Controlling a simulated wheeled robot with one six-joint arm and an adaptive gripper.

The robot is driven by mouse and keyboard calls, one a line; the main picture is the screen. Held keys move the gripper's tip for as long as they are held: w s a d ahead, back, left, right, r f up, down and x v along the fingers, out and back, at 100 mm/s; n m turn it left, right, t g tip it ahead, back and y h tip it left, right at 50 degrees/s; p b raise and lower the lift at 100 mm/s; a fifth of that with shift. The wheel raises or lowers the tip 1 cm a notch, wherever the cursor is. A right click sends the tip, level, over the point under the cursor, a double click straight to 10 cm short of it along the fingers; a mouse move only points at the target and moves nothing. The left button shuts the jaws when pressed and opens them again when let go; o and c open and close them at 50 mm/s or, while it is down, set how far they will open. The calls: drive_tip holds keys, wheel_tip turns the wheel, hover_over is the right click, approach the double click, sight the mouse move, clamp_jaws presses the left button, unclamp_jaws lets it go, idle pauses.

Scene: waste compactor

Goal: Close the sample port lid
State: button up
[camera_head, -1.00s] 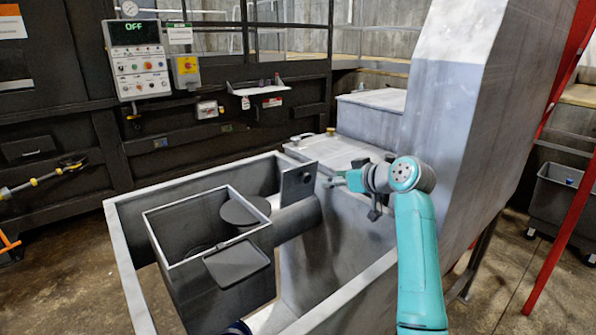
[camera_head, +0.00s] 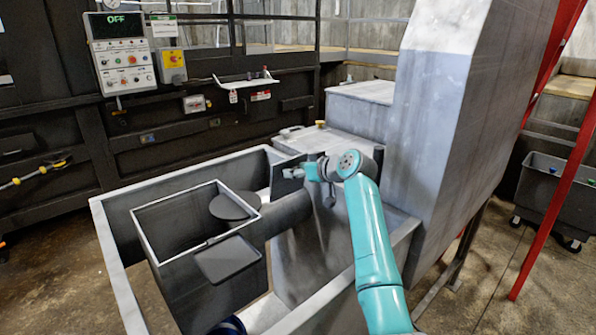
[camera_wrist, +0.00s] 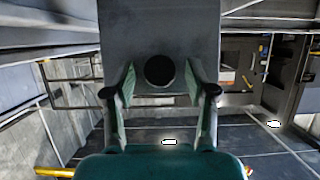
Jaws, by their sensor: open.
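No part is labelled as the sample port lid, so I cannot tell for certain which it is. A dark upright plate (camera_head: 281,182) stands above a thick dark pipe (camera_head: 289,211) inside the grey trough. In the wrist view the plate (camera_wrist: 160,30) shows a round dark hole or knob (camera_wrist: 160,71) between my fingers. My gripper (camera_head: 292,173) is open with its fingertips close to the plate; touching cannot be told. My gripper also shows in the wrist view (camera_wrist: 160,92). A small dark flap (camera_head: 228,259) hangs outward at the rim of an open-topped box (camera_head: 193,270). A round dark disc (camera_head: 234,206) is beside it.
The trough's pale rim (camera_head: 118,268) surrounds the box and pipe. A large grey metal chute (camera_head: 440,110) rises close on the right of my arm. A control panel (camera_head: 125,65) reading OFF is at the back left. A red post (camera_head: 560,190) stands far right.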

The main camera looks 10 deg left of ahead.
clamp_jaws()
drive_tip(key=shift+a, duration=0.1)
idle(0.3)
